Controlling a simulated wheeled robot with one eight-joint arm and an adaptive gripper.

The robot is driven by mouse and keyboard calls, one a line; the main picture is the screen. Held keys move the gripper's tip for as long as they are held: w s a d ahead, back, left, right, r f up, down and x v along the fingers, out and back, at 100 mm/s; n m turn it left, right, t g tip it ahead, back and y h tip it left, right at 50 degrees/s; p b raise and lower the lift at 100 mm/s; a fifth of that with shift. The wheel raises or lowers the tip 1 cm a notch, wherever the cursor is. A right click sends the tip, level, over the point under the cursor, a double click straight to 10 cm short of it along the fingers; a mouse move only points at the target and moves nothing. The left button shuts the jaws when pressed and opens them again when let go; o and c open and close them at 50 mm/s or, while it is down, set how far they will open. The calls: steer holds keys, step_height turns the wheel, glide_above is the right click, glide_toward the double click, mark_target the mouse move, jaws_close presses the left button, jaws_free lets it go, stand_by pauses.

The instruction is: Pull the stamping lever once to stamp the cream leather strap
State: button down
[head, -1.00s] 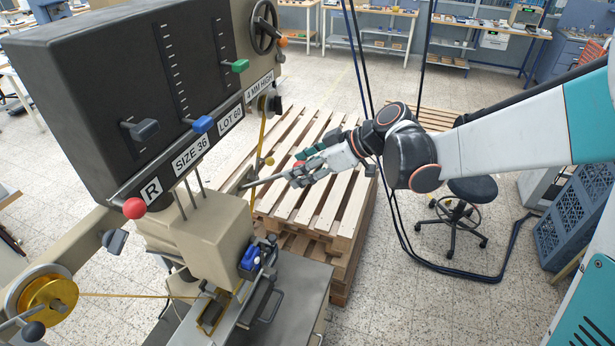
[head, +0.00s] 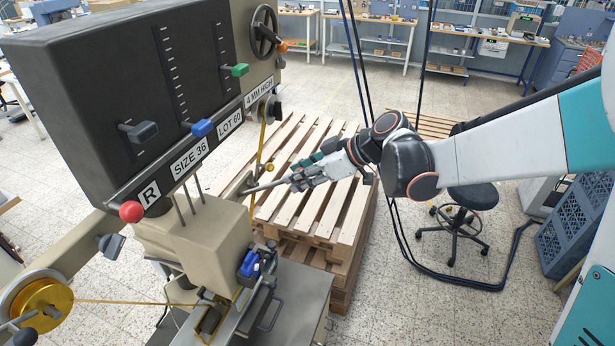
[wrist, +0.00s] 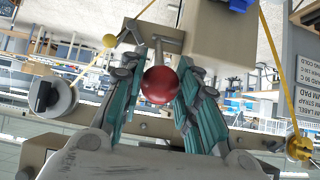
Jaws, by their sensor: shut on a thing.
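The stamping lever (head: 268,185) is a thin grey rod sticking out to the right from the stamping press (head: 80,110). Its red ball knob (wrist: 160,86) shows in the wrist view between the teal-and-grey fingers. My gripper (head: 303,179) is shut around the knob end of the lever; the wrist view shows a finger on each side (wrist: 160,75). In the head view the fingers hide the knob. The cream leather strap cannot be made out at the press bed (head: 215,316).
A wooden pallet stack (head: 325,205) stands behind the lever. Another red knob (head: 131,212) and a blue slider (head: 203,128) are on the press front. Dark cables hang near my arm, and a stool (head: 475,195) stands at right.

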steer(key=shift+s+d+f+b, duration=0.15)
steer(key=shift+d+f+b, duration=0.2)
steer(key=shift+f+b, duration=0.25)
steer(key=shift+s+d+f+b, duration=0.1)
steer(key=shift+d+f+b, duration=0.25)
steer(key=shift+f, duration=0.35)
steer(key=shift+s+d+f+b, duration=0.1)
steer(key=shift+d+f+b, duration=0.2)
steer(key=shift+f+b, duration=0.45)
steer(key=shift+s+d+f+b, duration=0.1)
steer(key=shift+d+f+b, duration=0.2)
steer(key=shift+f+b, duration=0.4)
steer(key=shift+s+d+f+b, duration=0.1)
steer(key=shift+d+f+b, duration=0.15)
steer(key=shift+f+b, duration=0.55)
steer(key=shift+s+d+f+b, duration=0.1)
steer(key=shift+d+f+b, duration=0.15)
steer(key=shift+f+b, duration=0.5)
steer(key=shift+f, duration=0.1)
steer(key=shift+s+d+f+b, duration=0.1)
steer(key=shift+d+f+b, duration=0.05)
steer(key=shift+f+b, duration=0.6)
steer(key=shift+d+f+b, duration=0.1)
steer(key=shift+f+b, duration=0.5)
steer(key=shift+f, duration=0.25)
